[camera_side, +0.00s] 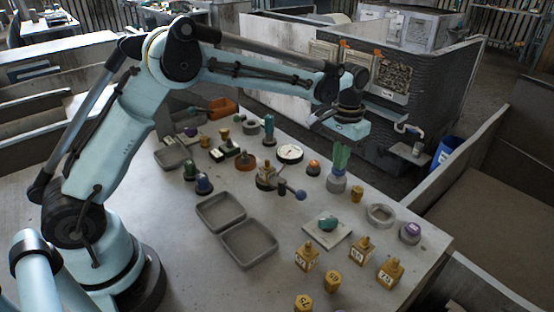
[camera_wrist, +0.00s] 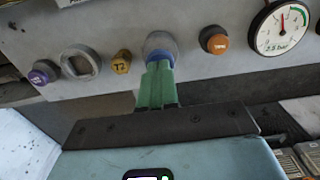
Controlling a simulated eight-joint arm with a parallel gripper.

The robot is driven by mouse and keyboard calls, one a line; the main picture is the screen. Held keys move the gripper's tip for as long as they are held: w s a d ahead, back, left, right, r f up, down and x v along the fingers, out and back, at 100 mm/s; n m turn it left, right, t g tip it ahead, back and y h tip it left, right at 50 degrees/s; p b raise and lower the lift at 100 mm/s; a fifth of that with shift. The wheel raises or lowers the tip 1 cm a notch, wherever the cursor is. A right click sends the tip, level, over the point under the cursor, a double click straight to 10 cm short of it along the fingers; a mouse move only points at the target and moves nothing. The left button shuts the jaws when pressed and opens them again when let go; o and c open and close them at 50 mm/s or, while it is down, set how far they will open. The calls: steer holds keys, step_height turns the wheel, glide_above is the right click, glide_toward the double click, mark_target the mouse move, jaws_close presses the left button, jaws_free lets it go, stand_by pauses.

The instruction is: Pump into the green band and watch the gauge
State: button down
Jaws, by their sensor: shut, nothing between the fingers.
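The gauge (camera_side: 290,153) is a round white dial at the back of the table. In the wrist view the gauge (camera_wrist: 281,27) is cut by the top edge, with a red needle near the top and a green band to its right; the exact reading is too small to tell. A brass-coloured device with a blue ball-ended lever (camera_side: 299,194) stands in front of the gauge and looks like the pump.
Empty grey trays (camera_side: 249,244) and several yellow labelled blocks (camera_side: 307,256) lie nearer. The front left table is clear.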

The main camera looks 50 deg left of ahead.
steer(key=shift+f, duration=0.15)
steer(key=shift+f, duration=0.75)
steer(key=shift+r, duration=0.9)
stand_by(0.8)
